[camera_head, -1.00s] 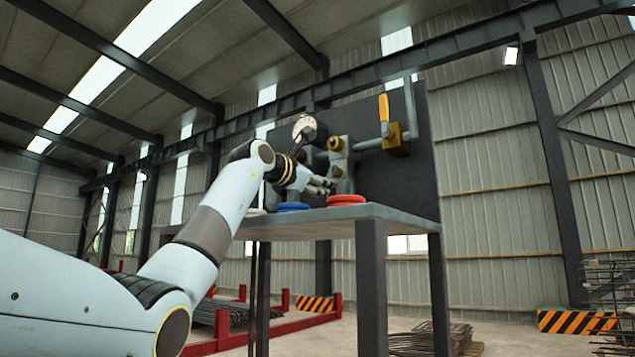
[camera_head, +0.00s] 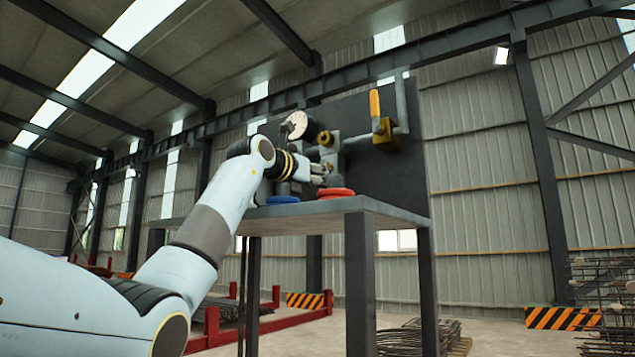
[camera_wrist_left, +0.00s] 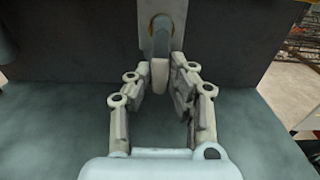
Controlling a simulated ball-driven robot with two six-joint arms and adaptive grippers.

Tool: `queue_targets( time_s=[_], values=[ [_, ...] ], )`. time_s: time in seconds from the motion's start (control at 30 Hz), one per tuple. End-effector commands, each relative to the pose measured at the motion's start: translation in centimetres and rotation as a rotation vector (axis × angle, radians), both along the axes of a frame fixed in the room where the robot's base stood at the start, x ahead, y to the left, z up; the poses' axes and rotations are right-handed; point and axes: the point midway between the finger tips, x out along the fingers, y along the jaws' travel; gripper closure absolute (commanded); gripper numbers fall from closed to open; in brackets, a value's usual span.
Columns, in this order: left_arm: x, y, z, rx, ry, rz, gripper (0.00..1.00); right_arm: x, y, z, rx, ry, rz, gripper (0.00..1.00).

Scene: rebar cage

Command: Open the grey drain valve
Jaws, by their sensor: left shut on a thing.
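The grey drain valve (camera_wrist_left: 160,38) sits low on the pipework at the dark panel. Its short grey lever (camera_wrist_left: 159,75) hangs down between my left gripper's fingers in the left wrist view. My left gripper (camera_wrist_left: 161,68) is shut on that lever. In the head view my left gripper (camera_head: 322,173) is at the foot of the grey pipe fitting (camera_head: 331,148), above the bench, and its fingers hide most of the lever. My right gripper is in neither view.
The bench (camera_head: 385,207) carries a red disc (camera_head: 336,193) and a blue disc (camera_head: 282,200) under my gripper. A yellow-handled valve (camera_head: 375,104), a brass knob (camera_head: 326,138) and a round gauge (camera_head: 297,124) are above it. The dark panel (camera_head: 413,170) closes off the back.

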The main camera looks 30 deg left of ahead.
Motion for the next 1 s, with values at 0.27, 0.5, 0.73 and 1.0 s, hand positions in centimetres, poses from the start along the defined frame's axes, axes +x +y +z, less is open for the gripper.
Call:
queue_targets(
  time_s=[0.27, 0.5, 0.73, 1.0],
  values=[
    [0.04, -0.08, -0.19, -0.016, 0.005, -0.001, 1.0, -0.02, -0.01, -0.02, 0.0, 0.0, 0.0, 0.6],
    [0.04, -0.09, -0.2, -0.015, 0.006, -0.001, 0.8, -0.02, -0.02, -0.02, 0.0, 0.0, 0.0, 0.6],
    [0.02, -0.07, -0.11, -0.014, 0.004, 0.0, 0.6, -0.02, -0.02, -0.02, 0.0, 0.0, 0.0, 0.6],
    [0.0, -0.07, 0.66, -0.013, 0.001, 0.0, 0.6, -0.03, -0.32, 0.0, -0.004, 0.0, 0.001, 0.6]
  ],
)
